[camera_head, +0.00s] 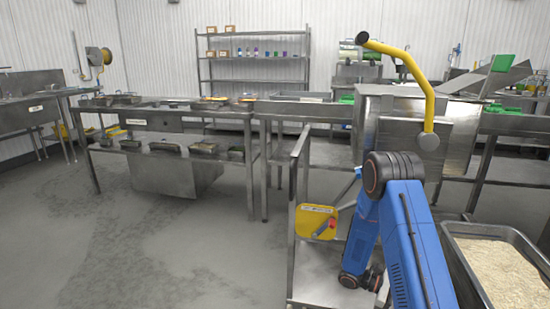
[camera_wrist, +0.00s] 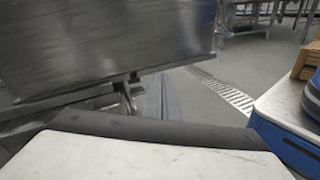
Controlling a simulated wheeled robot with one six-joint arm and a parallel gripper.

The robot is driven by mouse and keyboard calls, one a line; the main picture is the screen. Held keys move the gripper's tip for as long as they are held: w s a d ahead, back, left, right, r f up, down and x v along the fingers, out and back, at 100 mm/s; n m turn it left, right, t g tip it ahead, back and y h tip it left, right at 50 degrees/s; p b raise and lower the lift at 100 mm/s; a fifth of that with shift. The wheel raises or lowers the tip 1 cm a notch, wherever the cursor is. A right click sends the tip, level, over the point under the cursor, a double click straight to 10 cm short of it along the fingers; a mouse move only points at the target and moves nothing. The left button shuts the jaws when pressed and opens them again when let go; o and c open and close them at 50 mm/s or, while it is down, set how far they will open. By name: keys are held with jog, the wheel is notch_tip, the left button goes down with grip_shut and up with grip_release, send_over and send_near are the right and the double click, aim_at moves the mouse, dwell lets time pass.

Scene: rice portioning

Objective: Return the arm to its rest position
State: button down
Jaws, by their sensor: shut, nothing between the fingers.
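My blue arm (camera_head: 403,235) stands at the lower right of the head view, folded, with a dark round joint at its top. No held object shows.
A steel pan of rice (camera_head: 466,272) is right of the arm. A steel machine (camera_head: 375,120) with a yellow handle (camera_head: 425,85) stands behind it. A yellow box (camera_head: 316,222) with a red knob is on the cart. Floor at left is clear. A floor drain (camera_wrist: 230,94) shows in the wrist view.

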jog(key=s+a+r+m+t+y, duration=0.25)
jog(key=s+a+r+y, duration=0.2)
jog(key=r, duration=0.45)
jog(key=s+a+r+m+t+y, duration=0.1)
jog(key=s+a+r+m+y, duration=0.2)
jog(key=s+r, duration=0.4)
jog(key=s+a+r+m+t+y, duration=0.3)
jog(key=s+a+r+t+y, duration=0.4)
jog(key=s+a+r+t, duration=0.3)
jog(key=shift+s+a+r, duration=1.25)
jog(key=shift+a+r, duration=0.35)
jog(key=shift+a, duration=0.05)
